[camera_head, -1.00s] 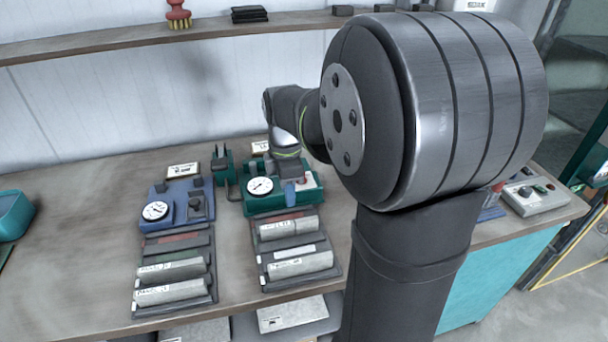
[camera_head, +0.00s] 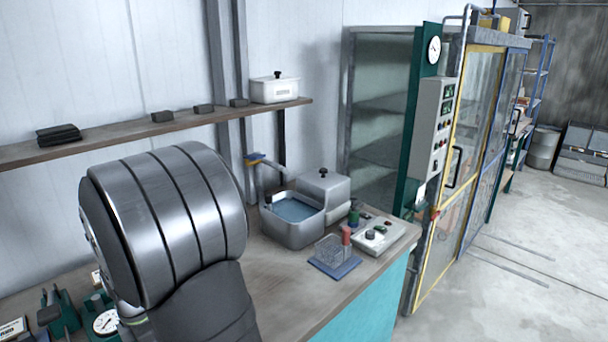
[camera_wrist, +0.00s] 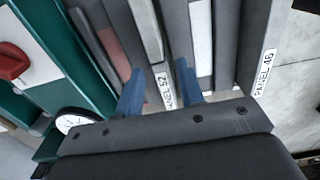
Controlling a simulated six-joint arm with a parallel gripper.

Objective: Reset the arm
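My gripper (camera_wrist: 159,68) shows in the wrist view with its two blue fingers apart. It is open, and nothing is clearly held between the fingers. Behind the fingers lie long grey and white panels (camera_wrist: 201,40), one with a printed label (camera_wrist: 166,90) seen in the gap. Another label, "PANEL 46" (camera_wrist: 265,73), is at the right. In the head view a big grey joint of my arm fills the lower left and hides my gripper.
A green station with a dial (camera_wrist: 70,121) and red knob (camera_wrist: 12,62) is beside the gripper. The bench (camera_head: 290,285) carries a water basin (camera_head: 293,222), a blue-based rack (camera_head: 335,266) and a control box (camera_head: 380,236). A wall shelf (camera_head: 130,133) runs above. Open floor lies at right.

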